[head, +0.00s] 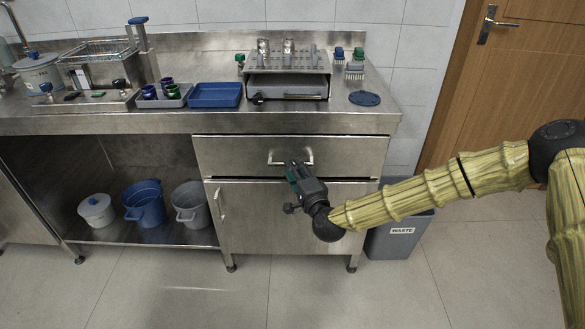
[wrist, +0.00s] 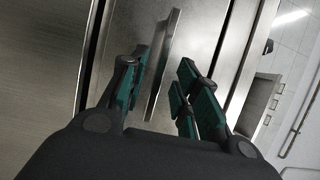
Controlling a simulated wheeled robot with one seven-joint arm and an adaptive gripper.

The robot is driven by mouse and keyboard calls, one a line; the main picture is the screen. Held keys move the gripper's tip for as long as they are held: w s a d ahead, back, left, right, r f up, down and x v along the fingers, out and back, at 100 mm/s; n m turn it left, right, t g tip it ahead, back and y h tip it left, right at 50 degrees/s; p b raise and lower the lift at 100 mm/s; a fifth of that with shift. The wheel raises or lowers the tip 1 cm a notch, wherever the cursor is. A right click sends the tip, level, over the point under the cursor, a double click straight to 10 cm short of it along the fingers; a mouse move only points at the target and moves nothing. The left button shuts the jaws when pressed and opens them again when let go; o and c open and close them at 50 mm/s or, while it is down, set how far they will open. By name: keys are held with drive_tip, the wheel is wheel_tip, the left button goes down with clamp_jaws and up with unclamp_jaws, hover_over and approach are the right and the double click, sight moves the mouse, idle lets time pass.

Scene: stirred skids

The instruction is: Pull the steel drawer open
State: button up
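The steel drawer (head: 235,155) is the wide front under the counter's right half; it looks shut. Its bar handle (head: 306,161) is at its middle, partly hidden by my gripper (head: 291,170). In the wrist view the handle (wrist: 166,60) runs steeply between the teal-padded fingers of my gripper (wrist: 164,72), with the drawer front (wrist: 200,35) behind it. The fingers are open on either side of the handle, with a visible gap on the right; I cannot tell if the left finger touches it.
Below the drawer is a steel cupboard door (head: 260,225) with an upright handle. A grey waste bin (head: 398,238) stands right of the cabinet, under my arm. The countertop (head: 215,118) holds trays, a rack and brushes. The floor in front is clear.

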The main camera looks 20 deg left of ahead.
drive_tip(key=shift+x, duration=1.1)
drive_tip(key=shift+c, duration=0.3)
clamp_jaws()
